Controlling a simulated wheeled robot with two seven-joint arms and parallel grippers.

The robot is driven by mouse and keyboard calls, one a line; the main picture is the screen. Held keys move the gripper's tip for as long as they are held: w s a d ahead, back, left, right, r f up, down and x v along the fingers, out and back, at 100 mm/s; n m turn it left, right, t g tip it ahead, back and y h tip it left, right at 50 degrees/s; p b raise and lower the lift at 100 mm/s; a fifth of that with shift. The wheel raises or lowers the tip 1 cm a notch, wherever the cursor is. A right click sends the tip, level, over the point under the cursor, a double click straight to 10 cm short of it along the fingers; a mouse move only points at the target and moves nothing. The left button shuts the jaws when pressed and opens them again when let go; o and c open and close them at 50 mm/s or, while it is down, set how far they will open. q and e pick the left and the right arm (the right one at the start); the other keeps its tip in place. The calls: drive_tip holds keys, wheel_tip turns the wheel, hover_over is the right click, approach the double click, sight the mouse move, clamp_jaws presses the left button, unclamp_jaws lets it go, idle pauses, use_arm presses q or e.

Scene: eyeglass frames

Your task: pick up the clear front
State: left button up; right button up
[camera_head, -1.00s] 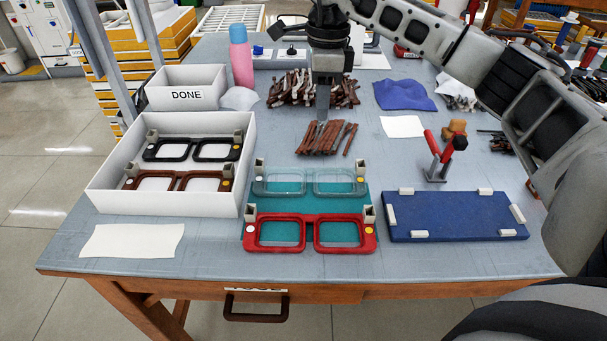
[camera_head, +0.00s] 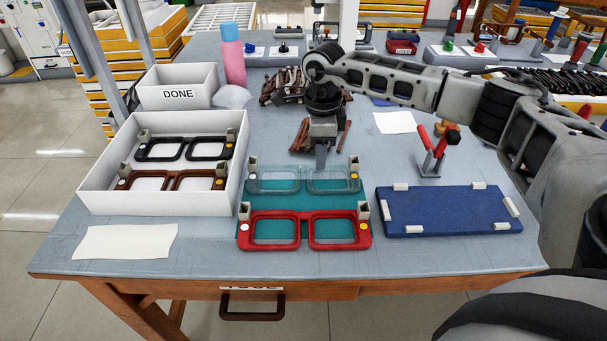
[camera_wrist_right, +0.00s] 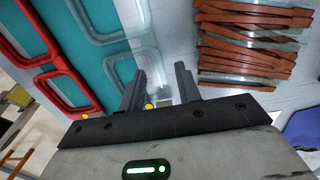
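The clear front (camera_head: 272,190) lies on a teal mat (camera_head: 290,206), behind the red front (camera_head: 305,214), with a grey block at each end. The clear front also shows at the upper left of the right wrist view (camera_wrist_right: 106,38). There, my right gripper (camera_wrist_right: 160,88) has its two fingers apart with nothing seen between them. I cannot tell whether a finger touches the clear front. My left gripper is out of view.
A white tray (camera_head: 86,188) at left holds a black front (camera_head: 152,147) and a brown front (camera_head: 172,178). Brown temple pieces (camera_wrist_right: 250,40) lie behind the mat. A blue board (camera_head: 450,210) and a red-handled clamp (camera_head: 430,160) are at right.

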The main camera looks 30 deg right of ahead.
wheel_tip(320, 180, down, 2)
drive_tip(key=shift+f, duration=0.1)
clamp_jaws()
